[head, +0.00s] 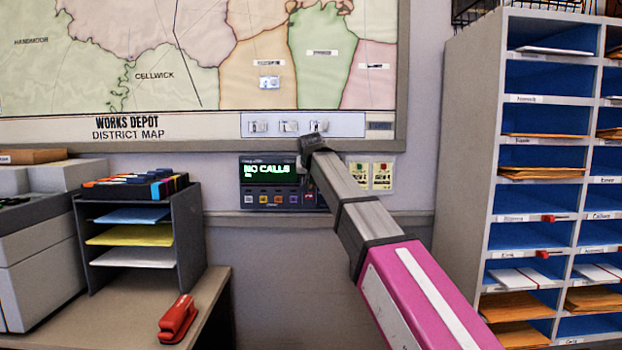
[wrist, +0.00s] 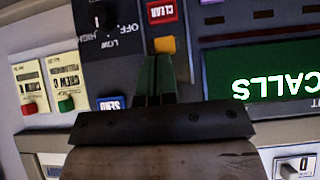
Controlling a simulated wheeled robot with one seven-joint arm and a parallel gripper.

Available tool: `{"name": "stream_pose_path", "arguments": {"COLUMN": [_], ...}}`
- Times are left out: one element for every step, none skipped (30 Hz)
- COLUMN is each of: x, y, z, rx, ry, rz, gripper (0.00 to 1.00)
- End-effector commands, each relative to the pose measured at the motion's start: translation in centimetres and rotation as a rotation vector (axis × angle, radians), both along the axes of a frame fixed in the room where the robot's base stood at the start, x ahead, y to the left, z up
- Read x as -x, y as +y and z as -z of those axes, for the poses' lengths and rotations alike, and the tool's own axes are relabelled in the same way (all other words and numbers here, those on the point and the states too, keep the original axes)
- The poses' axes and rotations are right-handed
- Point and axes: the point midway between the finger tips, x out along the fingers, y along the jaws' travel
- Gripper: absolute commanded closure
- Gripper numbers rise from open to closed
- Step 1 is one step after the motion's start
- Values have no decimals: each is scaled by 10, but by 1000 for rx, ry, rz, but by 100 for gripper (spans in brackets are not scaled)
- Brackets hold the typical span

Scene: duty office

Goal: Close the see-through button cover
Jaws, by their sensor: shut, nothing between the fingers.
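A dark call panel (head: 284,184) with a green "NO CALLS" display hangs on the wall below the map. I cannot clearly make out the see-through button cover in either view. My gripper (wrist: 158,72) is shut and empty, its dark fingers in front of the panel. A yellow piece (wrist: 165,45) shows at the fingertips; I cannot tell whether they touch it. Just beyond it is a red CLEAR label (wrist: 160,11), and a blue SEND label (wrist: 111,103) is beside the fingers. In the head view, my arm's end hides the panel's right side.
Two cards with a red button (wrist: 29,108) and a green button (wrist: 66,104) are beside the panel. The map frame (head: 180,144) with small switches (head: 289,126) is just above. A desk organizer (head: 190,235) and red stapler (head: 178,318) are left; pigeonhole shelves (head: 462,150) stand right.

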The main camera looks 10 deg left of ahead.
Motion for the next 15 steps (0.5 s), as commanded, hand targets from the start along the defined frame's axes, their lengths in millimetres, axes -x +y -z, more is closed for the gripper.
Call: {"name": "stream_pose_path", "arguments": {"x": [0,0,0,0,1,1,1,1,1,1,1,1,1,1,1], "y": [0,0,0,0,0,0,-1,-1,-1,-1,-1,-1,-1,-1,-1], "z": [0,1,3,5,8,13,17,21,28,34,40,46,51,56,60], "rx": [0,0,0,0,0,1,1,1,1,1,1,1,1,1,1], "ry": [0,0,1,1,1,2,2,2,2,2,2,3,2,2,2], "rz": [0,0,0,0,0,1,1,1,1,1,1,1,1,1,1], "gripper": [100,100,100,100,100,100,100,100,100,100,100,100,100,100,100]}}
